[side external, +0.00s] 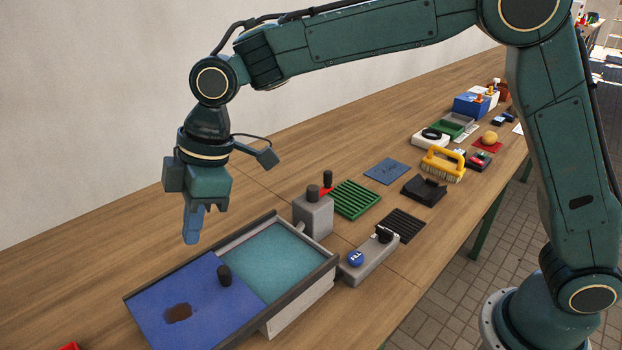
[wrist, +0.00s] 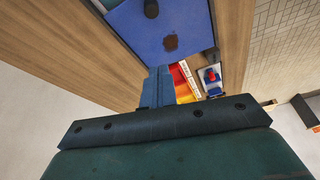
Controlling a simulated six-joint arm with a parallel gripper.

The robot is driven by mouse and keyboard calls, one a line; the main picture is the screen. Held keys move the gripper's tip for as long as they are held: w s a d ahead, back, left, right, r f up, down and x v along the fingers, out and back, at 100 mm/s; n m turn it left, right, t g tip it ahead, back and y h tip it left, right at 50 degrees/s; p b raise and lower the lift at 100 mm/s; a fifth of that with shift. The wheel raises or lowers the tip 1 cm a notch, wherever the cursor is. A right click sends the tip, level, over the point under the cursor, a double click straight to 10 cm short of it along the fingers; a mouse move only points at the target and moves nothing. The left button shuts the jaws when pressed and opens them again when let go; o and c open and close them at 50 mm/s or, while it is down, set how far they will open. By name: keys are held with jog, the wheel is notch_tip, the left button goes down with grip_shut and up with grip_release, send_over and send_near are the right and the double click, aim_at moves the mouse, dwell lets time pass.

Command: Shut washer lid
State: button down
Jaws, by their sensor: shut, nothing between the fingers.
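The washer is a box with a dark rim (side external: 308,256) and pale walls at the lower middle of the side view. Its flat blue lid (side external: 195,300) covers the left part, with a black knob (side external: 224,275) and a brown patch (side external: 178,313) on it. The right part is uncovered and shows a teal surface (side external: 272,260). My gripper (side external: 190,238) is shut and empty, pointing down, above the washer's far side and apart from the knob. In the wrist view the blue fingers (wrist: 156,82) are together, and the lid (wrist: 190,22) and knob (wrist: 151,8) show at the top.
A grey block with black knobs (side external: 313,215) stands by the washer's far right corner. A grey unit with a blue button (side external: 368,260) lies to its right. A green rack (side external: 355,199), a yellow brush (side external: 442,165) and bins lie farther along. The bench behind the washer is clear.

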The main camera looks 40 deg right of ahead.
send_near(208, 289)
jog(key=a+f, duration=0.2)
jog(key=w+a+f, duration=0.1)
jog(key=a+f, duration=0.1)
jog(key=a, duration=0.1)
jog(key=shift+w+a+f, duration=0.2)
jog(key=shift+a+f, duration=0.05)
jog(key=shift+f, duration=0.1)
jog(key=shift+s+d+r, duration=0.1)
jog(key=shift+d+r, duration=0.05)
jog(key=shift+d, duration=0.4)
jog(key=shift+s+d, duration=0.2)
jog(key=shift+d, duration=0.5)
jog(key=shift+s+d, duration=0.2)
jog(key=shift+d, duration=0.45)
jog(key=shift+d, duration=0.15)
jog(key=d, duration=1.6)
jog(key=shift+d, duration=0.35)
jog(key=shift+a, duration=0.1)
